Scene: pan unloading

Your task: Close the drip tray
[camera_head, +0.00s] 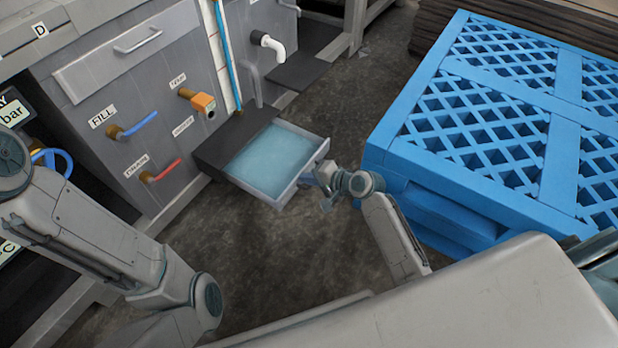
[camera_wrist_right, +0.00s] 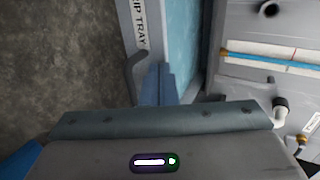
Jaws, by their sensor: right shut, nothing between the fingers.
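The drip tray (camera_head: 272,157) is a shallow grey tray with a pale blue inside, pulled out of its dark housing (camera_head: 229,143) at the foot of the grey cabinet. My right gripper (camera_head: 310,176) is at the tray's front face, near its right end. In the right wrist view the shut blue-grey fingers (camera_wrist_right: 157,84) are empty and lie close to the labelled tray front (camera_wrist_right: 141,30), beside a dark curved handle (camera_wrist_right: 135,78). I cannot tell whether they touch it. My left arm shows at the left, but its gripper is out of view.
A large blue lattice pallet (camera_head: 490,120) stands to the right, close to my right arm. The cabinet carries a blue-handled fill valve (camera_head: 138,124), a red-handled valve (camera_head: 162,172) and an orange valve (camera_head: 203,102). Bare dark floor (camera_head: 250,240) lies in front of the tray.

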